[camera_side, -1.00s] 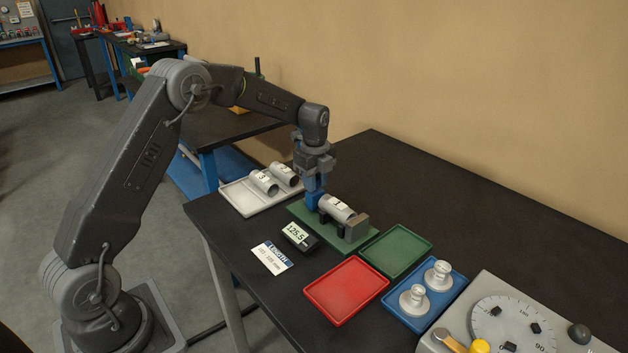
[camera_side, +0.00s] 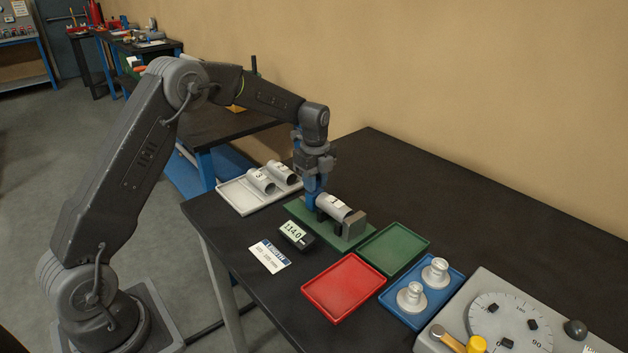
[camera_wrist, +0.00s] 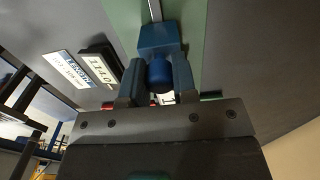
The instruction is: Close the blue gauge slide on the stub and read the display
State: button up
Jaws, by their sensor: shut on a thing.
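My gripper (camera_side: 313,190) is shut on the round knob of the blue gauge slide (camera_side: 310,201). In the wrist view the fingers (camera_wrist: 159,82) flank that knob, and the slide (camera_wrist: 160,36) sits on a metal rail over the green base. The grey stub (camera_side: 333,206), marked 1, lies on black supports between the slide and a grey end block (camera_side: 353,223). I cannot tell whether the slide touches the stub. The display (camera_side: 294,234) reads 114.0; it also shows in the wrist view (camera_wrist: 100,67).
A LENGTH card (camera_side: 270,256) lies beside the display; its limits are too small to read surely. A pale tray (camera_side: 235,199) holds stubs 2 and 3. Red (camera_side: 344,288) and green (camera_side: 394,248) trays are empty. A blue tray (camera_side: 405,321) holds two metal pieces. A dial device (camera_side: 500,325) stands front right.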

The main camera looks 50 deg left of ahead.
jog(key=shift+d+r, duration=0.1)
jog(key=shift+d, duration=0.9)
dwell(0.7)
jog(key=o, duration=0.8)
jog(key=shift+a+r, duration=0.15)
jog(key=shift+r, duration=1)
jog(key=shift+a+r, duration=0.2)
jog(key=shift+r, duration=0.95)
jog(key=shift+a+r, duration=0.15)
jog(key=shift+r, duration=1)
